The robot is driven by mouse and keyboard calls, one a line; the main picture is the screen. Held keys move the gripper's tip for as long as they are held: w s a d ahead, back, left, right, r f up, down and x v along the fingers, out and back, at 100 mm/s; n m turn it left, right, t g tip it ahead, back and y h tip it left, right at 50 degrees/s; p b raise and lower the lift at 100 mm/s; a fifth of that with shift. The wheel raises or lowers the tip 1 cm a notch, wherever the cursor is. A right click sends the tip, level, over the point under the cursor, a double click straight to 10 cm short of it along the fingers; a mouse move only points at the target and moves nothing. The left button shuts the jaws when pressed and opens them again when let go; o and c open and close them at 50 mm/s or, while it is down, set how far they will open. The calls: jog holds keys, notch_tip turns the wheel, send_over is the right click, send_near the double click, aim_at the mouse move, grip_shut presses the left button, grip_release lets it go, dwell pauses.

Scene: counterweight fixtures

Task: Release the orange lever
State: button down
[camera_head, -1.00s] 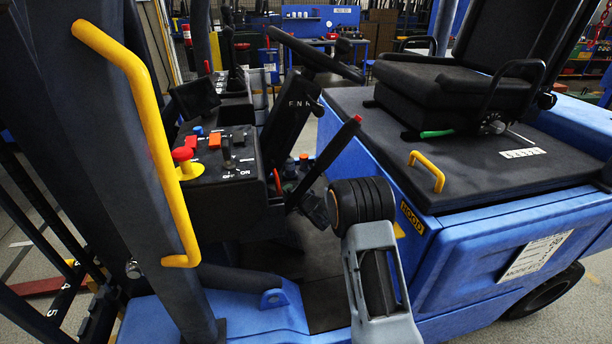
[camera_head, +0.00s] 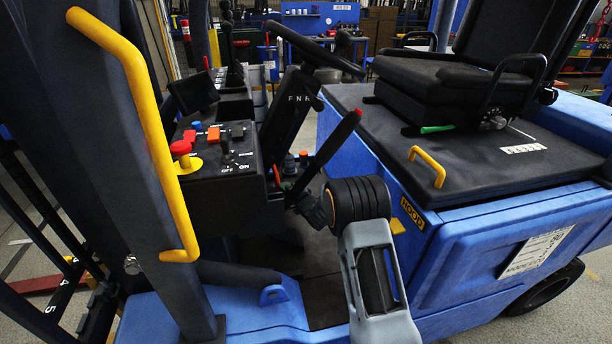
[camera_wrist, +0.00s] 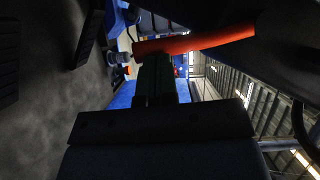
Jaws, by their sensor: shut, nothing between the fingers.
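The orange lever is a long orange-red handle (camera_wrist: 198,42) lying across the upper part of the wrist view. In the head view a small slim orange-red lever (camera_head: 277,177) stands beside the black control console, likely the same one. My gripper (camera_wrist: 154,62) is shut and empty. Its dark fingers point at the handle and meet its left half in the picture; I cannot tell whether they touch it. In the head view my gripper (camera_head: 308,206) is a dark shape right of the console, partly hidden by my wrist.
The console (camera_head: 225,190) carries a red knob, coloured buttons and an OFF/ON switch. A black lever with a red tip (camera_head: 340,135) rises close above my wrist. The steering column (camera_head: 290,115) is behind. A yellow grab bar (camera_head: 160,150) is at left, the seat base (camera_head: 470,165) at right.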

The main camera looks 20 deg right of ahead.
jog(key=w+d+v, duration=0.1)
jog(key=d+v, duration=0.1)
jog(key=v, duration=1.1)
jog(key=shift+d+r, duration=0.2)
jog(key=shift+r, duration=0.05)
jog(key=shift+w, duration=0.1)
